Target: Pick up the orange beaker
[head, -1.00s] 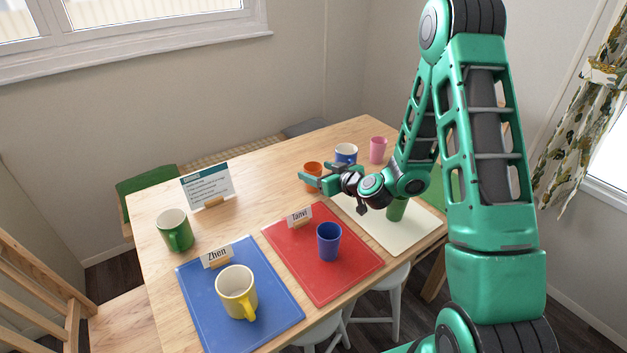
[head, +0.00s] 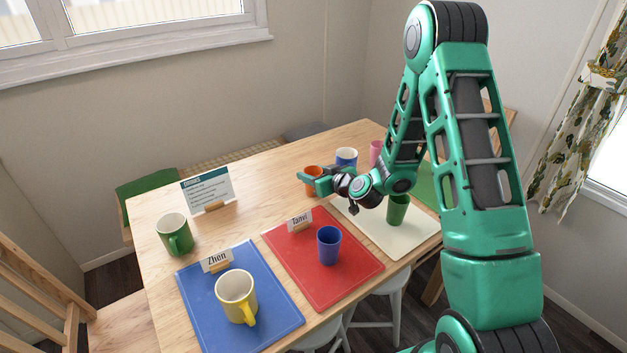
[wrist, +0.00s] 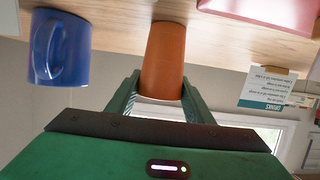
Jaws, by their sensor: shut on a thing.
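The orange beaker (head: 313,174) stands at the back of the wooden table, partly hidden behind my gripper in the head view. In the wrist view the orange beaker (wrist: 163,62) sits between the two green fingers, which touch its sides near its rim. My gripper (head: 311,182) is shut on it; it also shows in the wrist view (wrist: 160,92). In the head view I cannot tell whether the beaker is clear of the table; in the wrist view its far end meets the tabletop.
A blue-and-white mug (head: 346,158) is close beside the beaker, and a pink cup (head: 376,152) is further right. A green beaker (head: 397,209) stands on the cream mat under my arm. A blue beaker (head: 329,245), yellow mug (head: 236,297), green mug (head: 174,234) and menu card (head: 208,188) stand nearer or left.

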